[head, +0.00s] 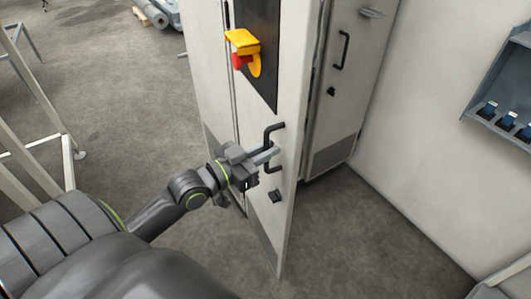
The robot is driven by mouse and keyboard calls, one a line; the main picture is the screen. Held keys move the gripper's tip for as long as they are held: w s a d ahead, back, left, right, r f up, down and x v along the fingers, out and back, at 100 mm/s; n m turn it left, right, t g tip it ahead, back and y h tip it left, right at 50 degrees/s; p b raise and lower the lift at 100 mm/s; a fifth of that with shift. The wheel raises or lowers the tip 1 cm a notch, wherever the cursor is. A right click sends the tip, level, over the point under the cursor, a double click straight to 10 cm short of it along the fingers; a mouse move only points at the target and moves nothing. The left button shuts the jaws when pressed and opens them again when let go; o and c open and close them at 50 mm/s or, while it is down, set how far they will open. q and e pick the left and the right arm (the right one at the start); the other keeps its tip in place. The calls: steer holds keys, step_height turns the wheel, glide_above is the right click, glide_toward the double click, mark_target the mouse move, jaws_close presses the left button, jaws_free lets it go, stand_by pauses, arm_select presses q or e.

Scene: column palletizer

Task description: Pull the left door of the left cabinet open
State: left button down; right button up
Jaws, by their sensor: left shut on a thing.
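The left cabinet's left door (293,95) is a pale panel that stands swung out from the cabinet, with its free edge toward me. It carries a black bracket handle (274,128). The fingers cover some of the handle. The other cabinet door (352,65), with its own black handle (342,50), stands farther back to the right. My right gripper is out of the picture.
A yellow and red switch (243,50) juts from a dark panel (258,40) above the handle. A pale wall (430,120) with a grey rack (505,100) is at right. A metal frame (35,150) stands at left. Grey floor (120,90) lies clear between frame and door.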

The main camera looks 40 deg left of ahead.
arm_select(q)
steer(key=shift+a, duration=0.1)
stand_by(0.3)
steer(key=c, duration=1.8)
jaws_free()
steer(key=o, duration=0.3)
steer(key=p+v, duration=0.3)
steer(key=v, duration=0.6)
steer(key=shift+s+a+f, duration=0.2)
steer(key=shift+a, duration=0.25)
steer(key=v, duration=0.2)
steer(key=p+v, duration=0.1)
steer(key=v, duration=0.1)
steer(key=d+v, duration=0.1)
steer(key=v, duration=0.1)
steer(key=shift+s+a+r, duration=0.15)
steer(key=shift+s+r, duration=0.1)
steer(key=shift+s, duration=0.2)
steer(key=c, duration=0.3)
steer(key=shift+s+a, duration=0.3)
steer(key=shift+s, duration=0.25)
